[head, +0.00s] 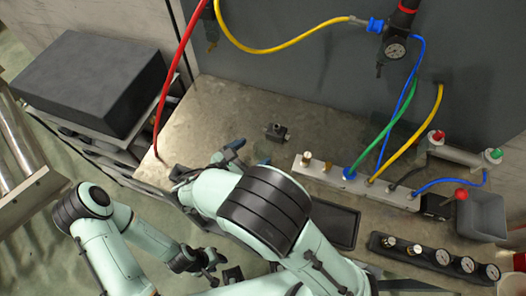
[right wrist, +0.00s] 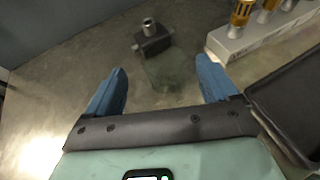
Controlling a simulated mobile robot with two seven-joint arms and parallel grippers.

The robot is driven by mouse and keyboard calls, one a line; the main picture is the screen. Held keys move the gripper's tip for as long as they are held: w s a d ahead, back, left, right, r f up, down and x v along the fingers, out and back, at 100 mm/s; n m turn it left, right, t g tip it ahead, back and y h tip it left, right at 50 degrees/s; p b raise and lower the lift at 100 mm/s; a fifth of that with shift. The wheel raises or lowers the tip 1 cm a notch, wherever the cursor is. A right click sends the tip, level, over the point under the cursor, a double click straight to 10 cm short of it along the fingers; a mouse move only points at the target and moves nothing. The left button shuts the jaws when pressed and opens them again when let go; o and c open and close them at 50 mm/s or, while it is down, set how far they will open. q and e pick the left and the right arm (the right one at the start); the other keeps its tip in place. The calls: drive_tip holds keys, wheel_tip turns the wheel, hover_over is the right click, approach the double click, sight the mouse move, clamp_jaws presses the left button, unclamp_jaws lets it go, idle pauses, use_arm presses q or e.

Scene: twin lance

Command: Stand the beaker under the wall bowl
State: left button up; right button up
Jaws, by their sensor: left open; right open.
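A faint, see-through beaker (right wrist: 170,72) stands on the metal bench in the right wrist view, between and just beyond my right fingertips. I cannot make it out clearly in the head view. My right gripper (right wrist: 162,85) is open, its blue fingers apart with no visible grip on the beaker; it also shows low over the bench in the head view (head: 249,154). My left gripper (head: 210,264) is open and empty, down in front of the bench. A grey bowl (head: 484,215), probably the wall bowl, is at the bench's right end in the head view.
A black fitting (head: 276,132) stands just behind the beaker. A pale manifold (head: 355,181) with coloured hoses lies to the right. A dark tray (head: 336,222) and a gauge block (head: 432,258) are nearer the front. The bench's left part is clear.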

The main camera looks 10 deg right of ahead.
sight(268, 144)
drive_tip(key=x, duration=0.5)
drive_tip(key=shift+s+d+f, duration=0.1)
drive_tip(key=shift+d+f, duration=0.05)
drive_tip(key=shift+d, duration=0.1)
drive_tip(key=c, duration=1.1)
drive_tip(key=shift+c, duration=0.2)
